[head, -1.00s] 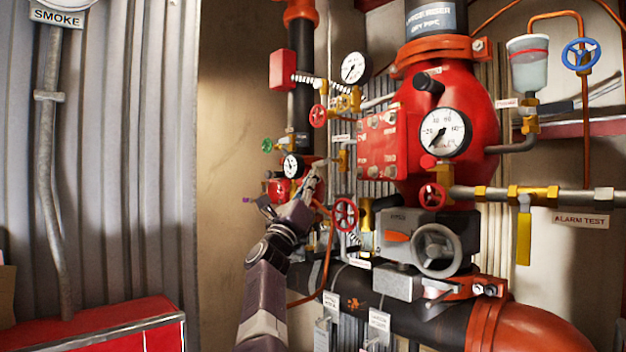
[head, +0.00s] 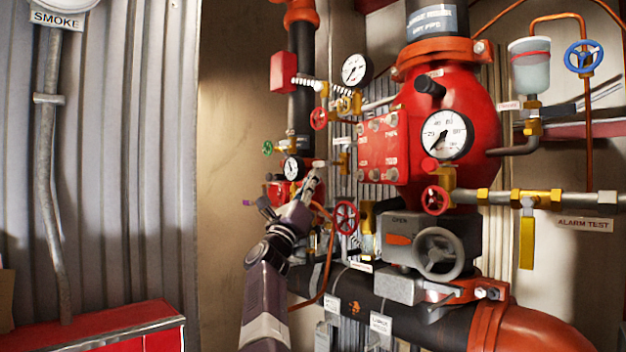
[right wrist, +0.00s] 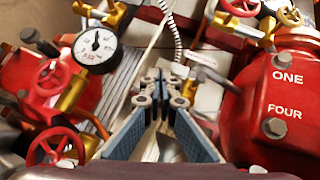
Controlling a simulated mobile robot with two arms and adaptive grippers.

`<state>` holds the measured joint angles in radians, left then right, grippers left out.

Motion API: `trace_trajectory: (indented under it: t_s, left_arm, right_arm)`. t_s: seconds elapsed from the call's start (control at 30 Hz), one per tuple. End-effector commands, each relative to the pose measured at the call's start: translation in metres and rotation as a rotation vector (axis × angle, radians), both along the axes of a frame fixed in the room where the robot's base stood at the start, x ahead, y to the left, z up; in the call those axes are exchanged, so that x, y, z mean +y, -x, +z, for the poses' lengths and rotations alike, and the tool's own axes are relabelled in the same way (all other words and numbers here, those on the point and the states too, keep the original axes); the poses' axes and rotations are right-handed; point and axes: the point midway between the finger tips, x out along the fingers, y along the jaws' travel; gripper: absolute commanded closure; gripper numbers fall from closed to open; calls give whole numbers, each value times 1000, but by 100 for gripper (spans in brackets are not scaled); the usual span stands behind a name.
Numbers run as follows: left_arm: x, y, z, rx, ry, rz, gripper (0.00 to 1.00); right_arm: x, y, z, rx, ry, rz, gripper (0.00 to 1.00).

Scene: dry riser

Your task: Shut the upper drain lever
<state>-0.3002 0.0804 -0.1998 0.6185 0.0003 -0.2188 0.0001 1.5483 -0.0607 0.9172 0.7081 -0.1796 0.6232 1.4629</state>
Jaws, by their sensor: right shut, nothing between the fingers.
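My right gripper (head: 316,176) is shut and empty, reaching up between the left riser and the big red valve body. In the right wrist view its fingertips (right wrist: 163,78) are together in front of pale labels and pipework. A small brass valve (head: 344,160) with a short greyish handle pointing left sits just above and right of the fingertips in the head view. It may be the upper drain lever, but its label is too small to read. Whether the fingers touch it, I cannot tell. My left gripper is not in view.
The big red valve body (head: 480,95) stands to the right. A small gauge (head: 292,168) and a red handwheel (head: 346,217) are close around the gripper. A yellow lever (head: 527,242) hangs down by the alarm test label (head: 585,225).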

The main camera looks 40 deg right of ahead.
Motion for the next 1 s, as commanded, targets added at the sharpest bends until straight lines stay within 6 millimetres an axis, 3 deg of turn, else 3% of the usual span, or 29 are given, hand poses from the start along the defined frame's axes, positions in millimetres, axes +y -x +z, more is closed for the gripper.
trace_trajectory:
  t_s: [0.53,1.0]
  left_arm:
    - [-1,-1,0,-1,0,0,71]
    - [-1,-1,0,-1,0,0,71]
  right_arm:
    - [45,18,-44,3,1,1,100]
    - [51,21,-50,1,0,1,100]
